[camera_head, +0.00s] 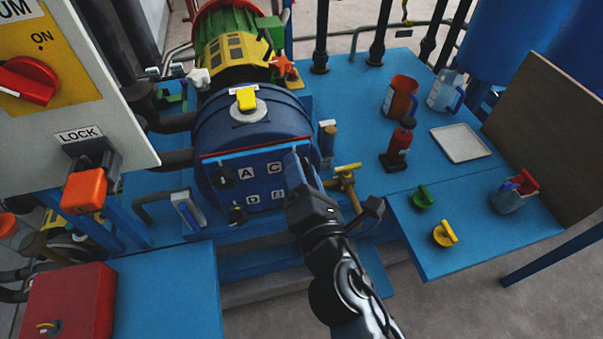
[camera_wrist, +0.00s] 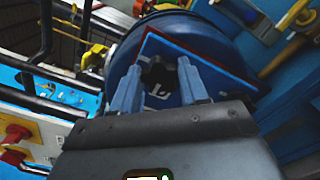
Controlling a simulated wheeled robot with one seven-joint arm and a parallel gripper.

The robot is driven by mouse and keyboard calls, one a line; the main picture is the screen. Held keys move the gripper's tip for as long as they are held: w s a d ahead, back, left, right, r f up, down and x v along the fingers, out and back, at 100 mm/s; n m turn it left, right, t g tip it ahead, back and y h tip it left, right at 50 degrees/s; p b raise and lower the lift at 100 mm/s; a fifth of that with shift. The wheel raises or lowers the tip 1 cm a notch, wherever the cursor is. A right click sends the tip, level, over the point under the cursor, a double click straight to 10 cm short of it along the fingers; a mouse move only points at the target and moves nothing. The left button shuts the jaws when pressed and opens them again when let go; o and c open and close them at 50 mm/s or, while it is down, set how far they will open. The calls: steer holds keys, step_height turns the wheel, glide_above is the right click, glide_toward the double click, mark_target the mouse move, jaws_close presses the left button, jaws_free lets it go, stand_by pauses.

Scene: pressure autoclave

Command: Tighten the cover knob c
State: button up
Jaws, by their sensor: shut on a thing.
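The round blue autoclave cover (camera_head: 250,160) faces me in the head view, with a square plate carrying the labels A, C, D and B. The label C (camera_head: 275,168) is just left of my gripper (camera_head: 292,160), whose fingers reach the plate's upper right corner. Cover knob c is hidden behind the gripper there. In the wrist view, a black knob (camera_wrist: 157,74) sits between the two blue-grey fingers of my gripper (camera_wrist: 160,70), which are shut on it. Black knobs beside A (camera_head: 226,177) and D (camera_head: 237,214) stand free.
A control panel (camera_head: 110,120) with a red switch and an orange lock handle stands at the left. A red box (camera_head: 68,302) lies below it. A brass valve (camera_head: 346,178) stands close right of the cover. Jugs, a red bottle (camera_head: 399,148) and a white tray (camera_head: 460,143) occupy the blue table.

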steer(key=shift+f+m+b, duration=0.15)
steer(key=shift+m+b, duration=1.35)
steer(key=shift+m, duration=1.55)
steer(key=shift+f+m+b, duration=0.15)
steer(key=shift+m+b, duration=1.35)
steer(key=shift+m, duration=1.5)
steer(key=shift+f+m+b, duration=0.15)
steer(key=shift+m+b, duration=1.35)
steer(key=shift+m, duration=1.55)
steer(key=o, duration=1.1)
steer(key=shift+r, duration=0.1)
steer(key=shift+c, duration=0.2)
steer(key=shift+s, duration=0.1)
steer(key=v, duration=0.7)
steer(key=shift+s, duration=0.3)
